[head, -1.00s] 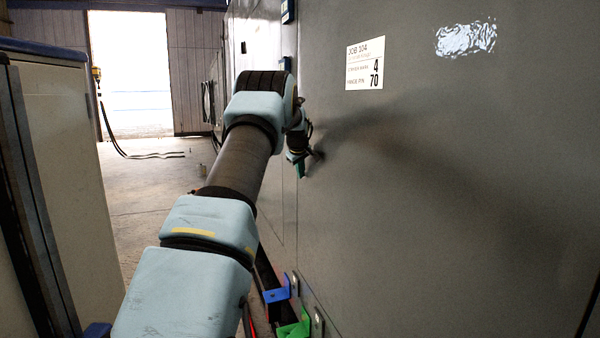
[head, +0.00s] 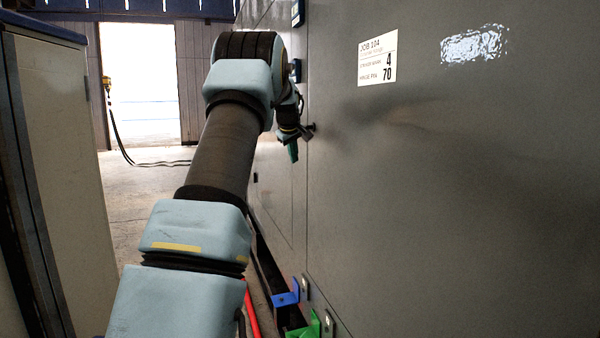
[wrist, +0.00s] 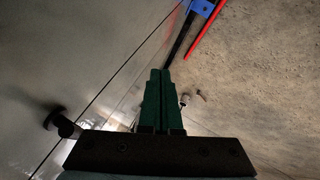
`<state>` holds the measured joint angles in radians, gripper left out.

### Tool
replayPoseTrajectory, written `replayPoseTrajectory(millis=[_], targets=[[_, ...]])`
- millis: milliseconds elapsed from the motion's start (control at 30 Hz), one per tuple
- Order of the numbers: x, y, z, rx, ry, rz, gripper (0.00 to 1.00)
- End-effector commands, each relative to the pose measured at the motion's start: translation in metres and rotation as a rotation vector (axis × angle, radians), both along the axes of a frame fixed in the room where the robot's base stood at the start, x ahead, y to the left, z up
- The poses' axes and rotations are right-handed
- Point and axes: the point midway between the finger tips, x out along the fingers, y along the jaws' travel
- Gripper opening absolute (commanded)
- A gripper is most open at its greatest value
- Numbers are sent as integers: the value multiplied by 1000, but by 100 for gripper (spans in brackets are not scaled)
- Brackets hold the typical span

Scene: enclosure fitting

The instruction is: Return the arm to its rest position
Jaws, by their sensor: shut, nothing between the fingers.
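My arm stretches forward along the left of a large grey enclosure wall (head: 450,200) in the head view. My gripper (head: 293,152) is at its far end, close to the enclosure face and pointing downward. In the wrist view the two green fingers of my gripper (wrist: 160,80) are together, with nothing between them. A dark round knob (wrist: 53,118) on the enclosure shows left of the fingers in the wrist view. A dark handle-like part (head: 309,128) shows just beside my gripper in the head view.
A pale cabinet (head: 65,150) stands at the left. A blue bracket (head: 287,297) and a green bracket (head: 310,328) sit low on the enclosure. A red bar (head: 252,310) lies beside them. A job label (head: 377,62) is on the wall. Open floor (head: 140,190) lies between cabinet and enclosure.

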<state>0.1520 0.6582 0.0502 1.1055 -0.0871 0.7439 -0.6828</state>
Motion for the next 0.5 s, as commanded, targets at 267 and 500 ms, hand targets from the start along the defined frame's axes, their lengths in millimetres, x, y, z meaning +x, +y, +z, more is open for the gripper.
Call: replayPoseTrajectory(millis=[267,500], targets=[[-21,10,5,18,20,-17,0],[-110,26,-48,126,128,-154,0]])
